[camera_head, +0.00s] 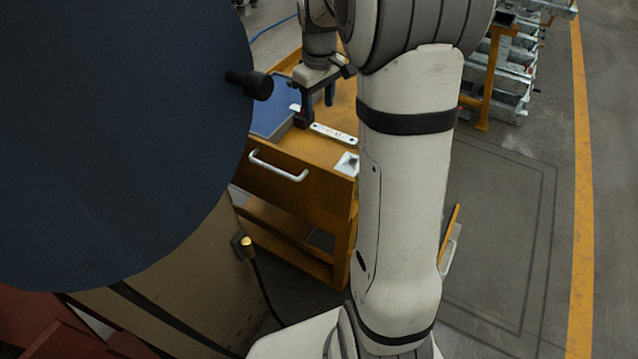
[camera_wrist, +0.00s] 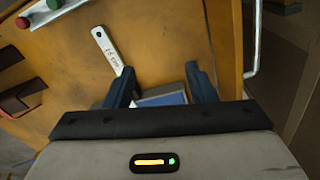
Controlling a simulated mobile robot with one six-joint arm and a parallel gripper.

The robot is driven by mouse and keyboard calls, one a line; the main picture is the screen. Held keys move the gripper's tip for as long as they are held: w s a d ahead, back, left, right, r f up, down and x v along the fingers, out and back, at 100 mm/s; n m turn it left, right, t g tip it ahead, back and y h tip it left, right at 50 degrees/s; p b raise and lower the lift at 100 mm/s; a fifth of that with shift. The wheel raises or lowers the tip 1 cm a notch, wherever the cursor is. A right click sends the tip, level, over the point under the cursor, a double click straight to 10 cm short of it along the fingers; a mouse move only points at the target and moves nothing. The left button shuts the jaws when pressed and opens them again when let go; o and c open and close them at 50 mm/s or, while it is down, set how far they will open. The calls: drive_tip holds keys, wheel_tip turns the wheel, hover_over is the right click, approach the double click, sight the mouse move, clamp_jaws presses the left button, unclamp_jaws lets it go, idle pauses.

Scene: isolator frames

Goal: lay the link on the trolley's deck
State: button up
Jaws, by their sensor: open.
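The link is a flat whitish bar with dark marks and a hole near its end. It lies on the trolley's orange-brown deck in the head view (camera_head: 335,135) and in the wrist view (camera_wrist: 108,50). The deck's bare surface shows in the wrist view (camera_wrist: 160,35). My gripper (camera_head: 317,104) is over the deck, just behind the link in the head view. In the wrist view my gripper (camera_wrist: 160,84) is open, with nothing between its fingers. The link's near end is beside the left finger, partly hidden by it; I cannot tell whether they touch.
A small pale item (camera_head: 347,164) sits near the front edge, above a white handle (camera_head: 282,170). Red (camera_wrist: 22,22) and green (camera_wrist: 54,4) knobs and brown holders (camera_wrist: 22,96) line one side in the wrist view.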

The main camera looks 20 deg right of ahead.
drive_tip(key=s+a+m, duration=0.2)
drive_tip(key=s+a, duration=0.3)
drive_tip(key=s, duration=0.7)
drive_tip(key=s+a+m+t, duration=0.1)
drive_tip(key=s+a, duration=0.3)
drive_tip(key=s, duration=0.7)
drive_tip(key=shift+s+a+f+m, duration=0.35)
drive_tip(key=shift+f+m, duration=0.1)
drive_tip(key=shift+m, duration=0.35)
